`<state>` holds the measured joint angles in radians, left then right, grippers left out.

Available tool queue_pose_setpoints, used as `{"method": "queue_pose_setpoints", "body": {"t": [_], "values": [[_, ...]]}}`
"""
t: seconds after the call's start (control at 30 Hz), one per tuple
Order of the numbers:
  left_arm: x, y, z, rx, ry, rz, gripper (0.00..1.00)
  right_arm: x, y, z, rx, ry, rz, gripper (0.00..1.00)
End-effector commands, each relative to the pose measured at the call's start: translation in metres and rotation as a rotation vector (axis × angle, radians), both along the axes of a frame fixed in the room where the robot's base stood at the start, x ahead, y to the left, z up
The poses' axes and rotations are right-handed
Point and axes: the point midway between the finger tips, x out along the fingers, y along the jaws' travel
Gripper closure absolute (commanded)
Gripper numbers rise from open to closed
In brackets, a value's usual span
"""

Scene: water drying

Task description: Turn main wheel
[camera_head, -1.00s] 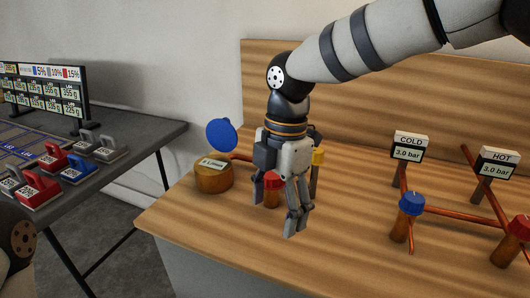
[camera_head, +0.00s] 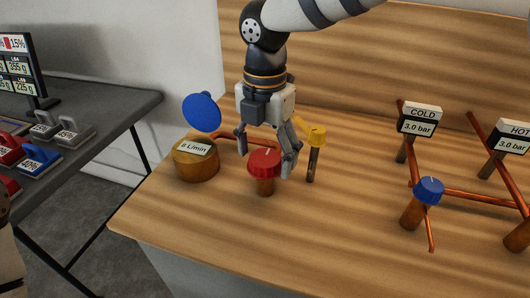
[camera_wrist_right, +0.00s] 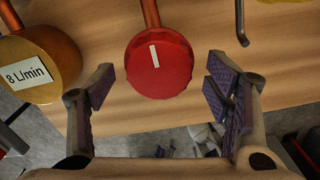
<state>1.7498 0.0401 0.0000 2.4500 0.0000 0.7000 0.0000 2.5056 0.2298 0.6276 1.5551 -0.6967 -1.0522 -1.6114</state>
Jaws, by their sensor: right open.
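A red wheel (camera_head: 264,162) with a white mark on top stands on a short copper-brown stem on the wooden bench, between a meter and a yellow valve. My right gripper (camera_head: 266,148) points down from above, with one finger to the left of the red wheel and one to the right. In the right wrist view the red wheel (camera_wrist_right: 158,68) lies ahead of and between the open fingers (camera_wrist_right: 160,88), with visible space on both sides. Nothing is held.
The round meter (camera_head: 196,160) reads 8 L/min under a raised blue lid (camera_head: 202,112). A yellow-topped valve (camera_head: 316,136) stands close on the right. The blue valve (camera_head: 429,190) and COLD gauge (camera_head: 418,120) are farther right. The bench front (camera_head: 240,235) is clear.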

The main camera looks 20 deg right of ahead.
Motion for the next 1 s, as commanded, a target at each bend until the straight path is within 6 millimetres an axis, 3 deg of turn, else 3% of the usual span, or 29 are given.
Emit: {"method": "queue_pose_setpoints", "body": {"t": [0.27, 0.5, 1.0], "values": [[0.0003, 0.0, 0.0001, 0.0, -0.001, 0.0, 0.44, -0.0002, -0.0001, -0.0041, 0.0, 0.0, -0.001, 0.28], [0.0002, 0.0, 0.0002, 0.0, -0.001, 0.0, 0.44, -0.0002, -0.0001, -0.004, 0.0, 0.0, -0.001, 0.76], [0.0072, 0.0, 0.0067, 0.0, -0.027, 0.0, 0.44, 0.0003, -0.0002, -0.0015, -0.001, -0.004, -0.119, 0.76]]}}
